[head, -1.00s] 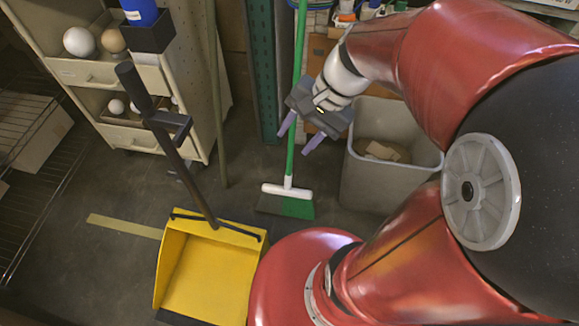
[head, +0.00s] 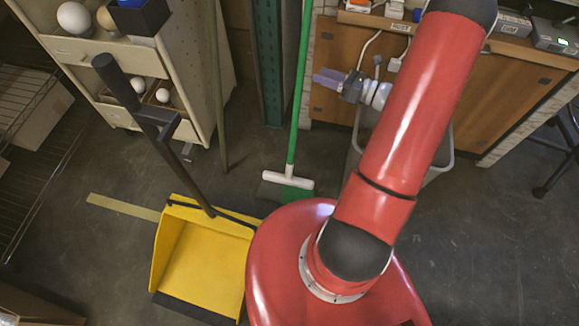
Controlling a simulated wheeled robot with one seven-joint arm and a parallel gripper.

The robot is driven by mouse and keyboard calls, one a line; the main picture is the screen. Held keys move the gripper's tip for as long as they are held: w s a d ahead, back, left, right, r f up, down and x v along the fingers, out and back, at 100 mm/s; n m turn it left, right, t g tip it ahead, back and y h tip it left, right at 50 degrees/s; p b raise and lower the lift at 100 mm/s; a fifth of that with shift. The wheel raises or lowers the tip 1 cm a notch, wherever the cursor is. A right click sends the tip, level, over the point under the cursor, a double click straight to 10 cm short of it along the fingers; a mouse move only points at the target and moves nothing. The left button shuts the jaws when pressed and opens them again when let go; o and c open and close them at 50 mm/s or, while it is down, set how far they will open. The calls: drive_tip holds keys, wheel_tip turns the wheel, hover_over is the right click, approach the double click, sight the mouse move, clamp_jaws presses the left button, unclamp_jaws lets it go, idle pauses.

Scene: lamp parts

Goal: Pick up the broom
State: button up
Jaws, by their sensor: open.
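The broom stands upright on the floor, with a thin green handle (head: 299,100), a white crosspiece and a green brush head (head: 286,189). The top of its handle runs out of the head view. My gripper (head: 318,79) is to the right of the handle, with its purple fingers pointing left toward it. The fingers are open, and a small gap shows between their tips and the handle. Nothing shows between them.
A yellow dustpan (head: 205,255) with a dark upright handle stands left of my base. Beige shelving (head: 150,65) is at the upper left. A wooden cabinet (head: 465,85) stands behind my arm, and a grey bin (head: 437,165) is partly hidden by it.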

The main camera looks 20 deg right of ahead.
sight(301, 67)
drive_tip(key=x, duration=0.7)
drive_tip(key=shift+a+r+p, duration=0.25)
drive_tip(key=shift+p, duration=0.1)
clamp_jaws()
